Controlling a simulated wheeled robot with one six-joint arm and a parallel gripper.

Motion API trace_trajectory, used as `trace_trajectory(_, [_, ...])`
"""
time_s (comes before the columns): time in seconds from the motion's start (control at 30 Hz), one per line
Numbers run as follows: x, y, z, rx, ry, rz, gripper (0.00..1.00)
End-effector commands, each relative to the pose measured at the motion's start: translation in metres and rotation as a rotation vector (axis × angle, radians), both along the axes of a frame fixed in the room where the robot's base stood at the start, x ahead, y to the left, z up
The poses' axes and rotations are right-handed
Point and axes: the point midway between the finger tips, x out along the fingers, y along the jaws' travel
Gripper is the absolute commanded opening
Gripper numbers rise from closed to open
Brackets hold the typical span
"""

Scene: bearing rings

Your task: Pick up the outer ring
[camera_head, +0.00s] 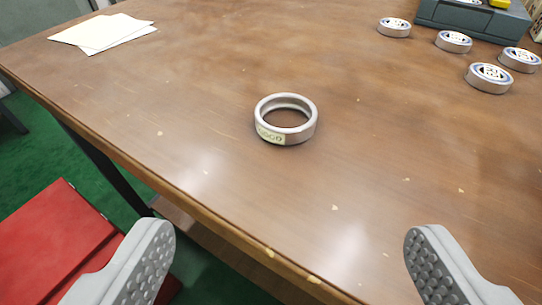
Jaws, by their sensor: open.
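The outer ring (301,130) is a plain grey metal ring with a pale label on its front left side. It lies flat and alone near the middle of the brown wooden table, with bare wood showing through its centre. My gripper (290,262) is open and empty. Its two grey fingers with studded pads show at the lower left and lower right of the view. The ring appears beyond the fingertips, between them in the picture and apart from both.
Several bearings (489,78) lie at the right back of the table (200,110), near a dark grey box (473,20). White papers (101,32) lie at the back left. The table's front edge runs diagonally, with a red object (45,240) below it. Wood around the ring is clear.

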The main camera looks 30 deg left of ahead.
Motion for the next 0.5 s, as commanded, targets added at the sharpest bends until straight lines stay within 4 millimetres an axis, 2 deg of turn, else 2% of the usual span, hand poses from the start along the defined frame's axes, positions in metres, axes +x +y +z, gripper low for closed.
trace_trajectory(0.5, [0.049,0.026,-0.023,0.0,0.002,0.001,0.81])
